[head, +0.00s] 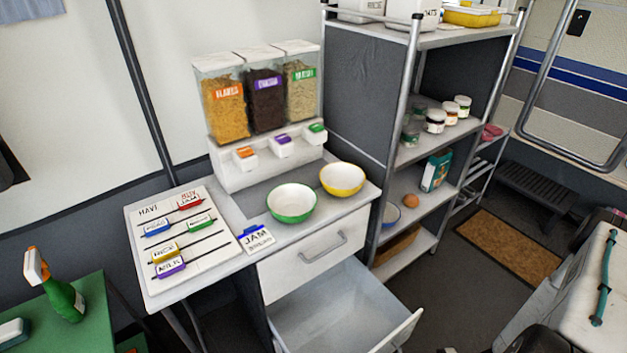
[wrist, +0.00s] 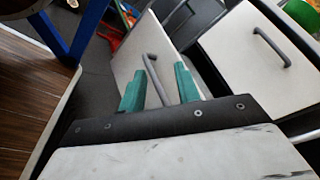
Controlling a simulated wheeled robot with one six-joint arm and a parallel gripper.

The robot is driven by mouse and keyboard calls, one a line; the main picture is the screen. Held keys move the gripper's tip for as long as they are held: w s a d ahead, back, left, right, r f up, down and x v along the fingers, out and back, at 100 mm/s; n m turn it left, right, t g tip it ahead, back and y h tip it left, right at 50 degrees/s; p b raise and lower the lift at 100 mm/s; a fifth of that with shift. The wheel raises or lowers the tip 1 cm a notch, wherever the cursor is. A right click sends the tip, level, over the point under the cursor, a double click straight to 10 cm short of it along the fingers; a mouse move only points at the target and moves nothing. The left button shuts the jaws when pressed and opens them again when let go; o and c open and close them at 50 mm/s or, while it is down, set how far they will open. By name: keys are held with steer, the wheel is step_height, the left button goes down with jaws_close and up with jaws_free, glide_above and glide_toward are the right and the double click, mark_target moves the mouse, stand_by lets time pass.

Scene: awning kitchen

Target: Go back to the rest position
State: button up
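My gripper (wrist: 160,86) shows in the wrist view with two teal fingers spread apart and nothing held between them. A grey handle (wrist: 152,72) on a white drawer front (wrist: 128,58) appears between and beyond the fingers; I cannot tell how far away it is. In the head view the lower drawer (head: 335,305) under the counter is pulled open and its visible inside is empty. The upper drawer (head: 318,247) is shut.
A green bowl (head: 292,203) and a yellow bowl (head: 342,179) stand on the counter beside the cereal dispenser (head: 262,160). A label board (head: 190,236) lies at left, a JAM card (head: 256,240) near the edge. A shelf rack (head: 365,95) stands right.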

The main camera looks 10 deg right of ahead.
steer(key=w+d+r+n+g+h, duration=0.1)
steer(key=w+d+r+g+h, duration=0.15)
steer(key=r, duration=0.75)
steer(key=w+d+r+n+g+h, duration=0.1)
steer(key=w+d+r+g+h, duration=0.15)
steer(key=r, duration=0.75)
steer(key=w+d+r+g+h, duration=0.2)
steer(key=r+g, duration=0.2)
steer(key=r, duration=0.6)
steer(key=s+a+r+n+t+h, duration=0.2)
steer(key=a+r+h, duration=0.1)
steer(key=r, duration=0.6)
steer(key=s+a+r+n+t+h, duration=0.2)
steer(key=a+r, duration=0.3)
steer(key=r, duration=0.4)
steer(key=s+a+r+n+t+h, duration=0.2)
steer(key=s+a+r+t+h, duration=0.1)
steer(key=r, duration=0.6)
steer(key=shift+a+r+n+h, duration=0.15)
steer(key=shift+a+n+h, duration=0.25)
steer(key=shift+h, duration=0.5)
